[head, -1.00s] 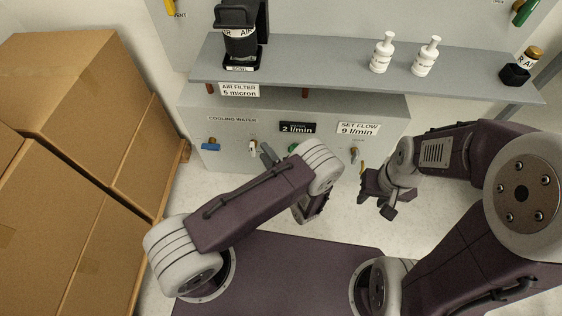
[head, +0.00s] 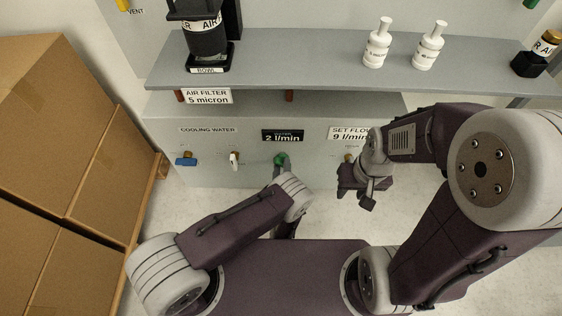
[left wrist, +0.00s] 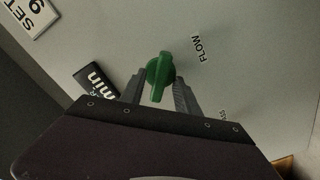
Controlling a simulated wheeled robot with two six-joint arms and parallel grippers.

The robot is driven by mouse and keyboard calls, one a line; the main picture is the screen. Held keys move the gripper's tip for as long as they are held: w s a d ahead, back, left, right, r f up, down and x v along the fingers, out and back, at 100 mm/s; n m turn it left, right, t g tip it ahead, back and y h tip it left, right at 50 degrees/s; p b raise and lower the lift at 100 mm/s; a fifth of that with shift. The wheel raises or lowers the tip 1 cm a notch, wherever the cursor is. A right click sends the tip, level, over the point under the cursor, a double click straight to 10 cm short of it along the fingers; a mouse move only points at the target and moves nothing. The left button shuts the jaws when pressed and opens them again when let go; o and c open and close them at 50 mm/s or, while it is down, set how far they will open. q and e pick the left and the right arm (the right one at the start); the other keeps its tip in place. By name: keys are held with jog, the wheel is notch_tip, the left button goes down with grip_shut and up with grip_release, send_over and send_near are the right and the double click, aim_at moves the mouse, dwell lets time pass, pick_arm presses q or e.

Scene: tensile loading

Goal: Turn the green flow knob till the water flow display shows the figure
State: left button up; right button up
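The green flow knob (head: 281,160) is on the grey panel below the shelf. The black water display (head: 283,136) above it reads 2 l/min. A white sign (head: 349,133) reads SET FLOW 9 l/min, partly covered by my right arm. My left gripper (head: 280,172) is at the knob. In the left wrist view the green knob (left wrist: 160,76) stands between the two fingers of my left gripper (left wrist: 160,90), which are apart; firm contact is not clear. My right gripper (head: 356,197) hangs empty to the right, its fingers apart, in front of the panel.
A blue-handled valve (head: 186,159) and a white-handled valve (head: 234,159) sit left of the knob. The shelf (head: 300,62) juts out above, carrying a black filter bowl (head: 205,42) and white bottles (head: 377,45). Cardboard boxes (head: 45,120) stand at the left.

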pick_arm(q)
jog(key=shift+w, duration=0.2)
grip_shut()
